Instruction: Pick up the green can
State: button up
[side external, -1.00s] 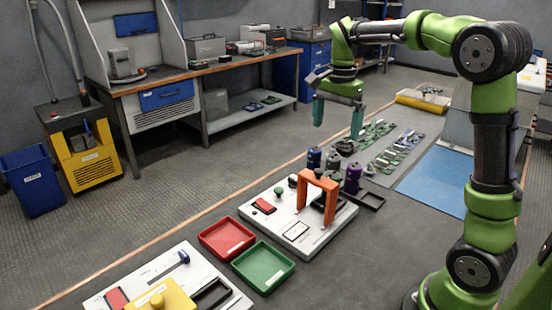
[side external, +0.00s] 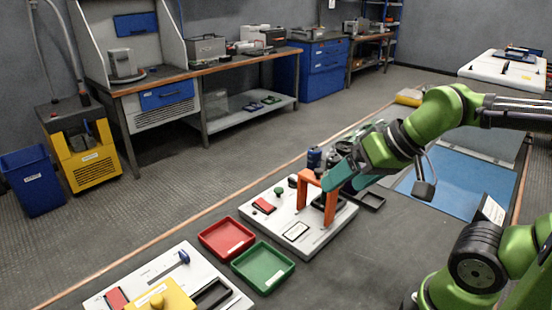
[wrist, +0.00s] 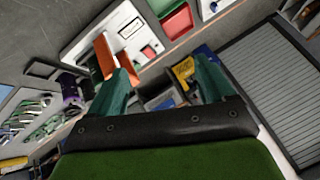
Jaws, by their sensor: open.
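I cannot make out a green can in either view. In the side view, a blue can (side external: 314,157) stands behind the white board, with dark cans (side external: 343,149) beside it, partly hidden by my arm. A purple can (wrist: 70,90) shows in the wrist view, left of my fingers. My gripper (side external: 340,174) has teal fingers and is low by the orange arch (side external: 308,190), overlapping it in the side view; I cannot tell if they touch. In the wrist view the fingers of my gripper (wrist: 162,82) are spread, with nothing held between them.
A red tray (side external: 226,238) and a green tray (side external: 263,267) lie in front. A black open frame (side external: 370,200) is right of the board. Green circuit boards (wrist: 30,110) lie beyond the cans.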

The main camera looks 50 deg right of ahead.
jog(key=c, duration=0.4)
jog(key=w+d+r+g+h, duration=0.1)
jog(key=w+d+g, duration=0.2)
jog(key=w+d, duration=0.4)
jog(key=w+d+r+g+h, duration=0.1)
jog(key=w+d+g+h, duration=0.3)
jog(key=d, duration=0.6)
jog(key=w+f, duration=0.1)
jog(key=f, duration=0.4)
jog(key=w+f+t+y, duration=0.1)
jog(key=f, duration=0.5)
jog(key=w+f+y, duration=0.1)
jog(key=f, duration=0.4)
jog(key=shift+d+f, duration=0.15)
jog(key=shift+f, duration=0.15)
